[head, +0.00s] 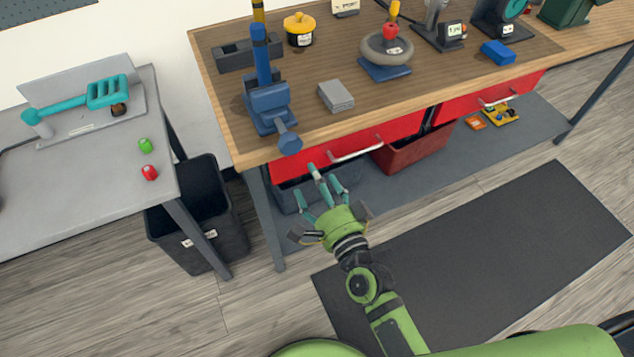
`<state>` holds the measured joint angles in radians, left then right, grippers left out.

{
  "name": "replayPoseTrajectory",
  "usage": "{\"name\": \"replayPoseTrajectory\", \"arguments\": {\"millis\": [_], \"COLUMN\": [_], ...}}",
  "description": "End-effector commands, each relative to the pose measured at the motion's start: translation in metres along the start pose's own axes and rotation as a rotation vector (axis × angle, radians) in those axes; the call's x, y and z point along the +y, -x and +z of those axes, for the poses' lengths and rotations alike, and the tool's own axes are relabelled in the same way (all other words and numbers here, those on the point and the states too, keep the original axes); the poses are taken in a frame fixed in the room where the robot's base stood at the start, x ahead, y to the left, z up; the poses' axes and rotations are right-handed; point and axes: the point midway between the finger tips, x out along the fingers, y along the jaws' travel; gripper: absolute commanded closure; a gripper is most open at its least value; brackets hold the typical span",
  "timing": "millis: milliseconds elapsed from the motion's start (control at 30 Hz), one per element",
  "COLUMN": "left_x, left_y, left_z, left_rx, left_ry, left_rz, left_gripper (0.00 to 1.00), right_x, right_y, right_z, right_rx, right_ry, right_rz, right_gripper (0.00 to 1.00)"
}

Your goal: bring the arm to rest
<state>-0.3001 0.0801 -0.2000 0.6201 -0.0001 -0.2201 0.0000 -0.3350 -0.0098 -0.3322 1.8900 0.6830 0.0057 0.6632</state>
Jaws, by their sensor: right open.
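My right gripper (319,190) shows in the head view below the front edge of the wooden workbench (225,125). Its teal fingers are spread open and nothing shows between them. It is in front of the red drawer (310,158) with the silver handle; whether it touches anything there I cannot tell. My green right arm comes up from the bottom of the picture. My left gripper is out of view.
A blue vise (268,105) and a grey block (336,96) sit on the bench. A grey table (85,190) stands left, with a black bin (215,235) beside it. A lower shelf (440,160) runs under the bench. A dark mat (480,260) covers clear floor.

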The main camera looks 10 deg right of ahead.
Motion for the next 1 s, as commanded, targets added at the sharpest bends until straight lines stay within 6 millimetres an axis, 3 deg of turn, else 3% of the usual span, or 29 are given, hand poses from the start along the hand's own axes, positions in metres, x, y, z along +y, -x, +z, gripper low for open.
{"name": "replayPoseTrajectory", "arguments": {"millis": [400, 533, 667, 767, 867, 1000], "left_x": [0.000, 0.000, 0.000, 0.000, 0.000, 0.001], "left_y": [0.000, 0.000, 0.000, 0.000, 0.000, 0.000], "left_z": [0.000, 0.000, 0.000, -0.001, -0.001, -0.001], "left_rx": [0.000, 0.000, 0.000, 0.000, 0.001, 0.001], "left_ry": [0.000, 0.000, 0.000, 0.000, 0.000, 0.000], "left_rz": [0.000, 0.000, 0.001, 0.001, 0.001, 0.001], "left_gripper": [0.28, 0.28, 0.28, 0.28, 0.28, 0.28], "right_x": [0.001, 0.022, 0.088, 0.159, 0.228, 0.314], "right_y": [0.000, 0.001, 0.013, 0.036, 0.070, 0.136], "right_z": [0.000, 0.003, 0.010, 0.017, 0.019, 0.019], "right_rx": [0.000, -0.013, -0.061, -0.134, -0.228, -0.393], "right_ry": [0.001, 0.044, 0.185, 0.341, 0.495, 0.694], "right_rz": [0.001, 0.046, 0.184, 0.335, 0.484, 0.679], "right_gripper": [0.24, 0.24, 0.24, 0.24, 0.24, 0.24]}}
